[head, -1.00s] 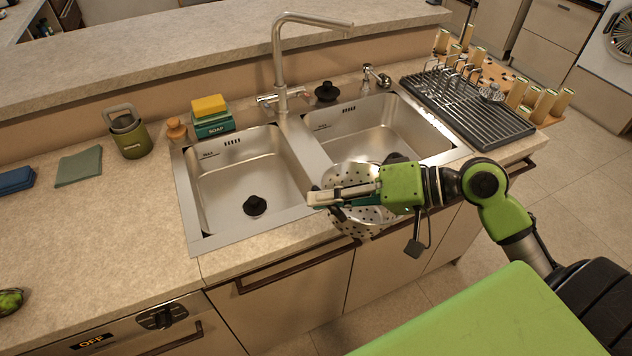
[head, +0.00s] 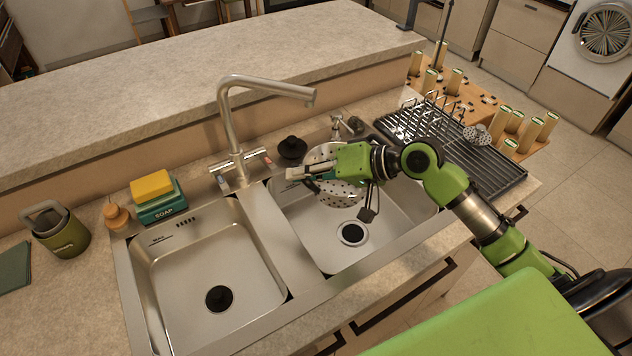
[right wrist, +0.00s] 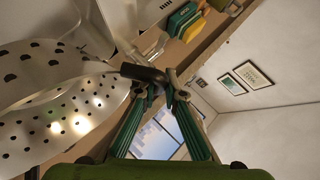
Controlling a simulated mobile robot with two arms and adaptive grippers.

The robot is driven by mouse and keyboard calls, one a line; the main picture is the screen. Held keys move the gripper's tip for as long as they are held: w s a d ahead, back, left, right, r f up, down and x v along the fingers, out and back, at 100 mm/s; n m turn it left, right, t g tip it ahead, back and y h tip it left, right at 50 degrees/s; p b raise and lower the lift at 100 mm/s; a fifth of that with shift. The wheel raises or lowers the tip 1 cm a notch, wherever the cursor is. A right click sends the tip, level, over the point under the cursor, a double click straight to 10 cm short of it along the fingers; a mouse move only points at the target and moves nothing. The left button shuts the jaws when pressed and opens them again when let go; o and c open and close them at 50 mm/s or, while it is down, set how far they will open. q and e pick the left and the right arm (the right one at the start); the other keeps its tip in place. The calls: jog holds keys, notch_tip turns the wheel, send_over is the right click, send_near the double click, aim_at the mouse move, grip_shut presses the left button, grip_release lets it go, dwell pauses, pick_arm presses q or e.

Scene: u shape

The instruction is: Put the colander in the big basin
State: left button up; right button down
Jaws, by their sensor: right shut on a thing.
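The colander (head: 338,194) is a shiny metal bowl with holes. It is held tilted over the back left part of the right basin (head: 392,222). My right gripper (head: 306,174) is shut on it and covers its middle in the head view. In the right wrist view, the perforated side of the colander (right wrist: 48,105) fills the left, and the gripper's green fingers (right wrist: 158,84) close on a dark piece beside its rim. The left basin (head: 185,275) is empty apart from a black plug. My left gripper is not in view.
The tall faucet (head: 232,130) rises behind the divider, left of the colander. A dark drying rack (head: 455,150) lies to the right. Soap and sponge (head: 155,195) are at left.

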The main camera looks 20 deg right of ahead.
jog(key=w+f+b, duration=0.2)
jog(key=f+b, duration=0.4)
jog(key=f, duration=0.4)
jog(key=w+f+b, duration=0.2)
jog(key=f+b, duration=0.4)
jog(key=f, duration=0.3)
jog(key=shift+w+d+f+h, duration=0.15)
jog(key=shift+d+f+h, duration=0.1)
jog(key=shift+f+h, duration=0.1)
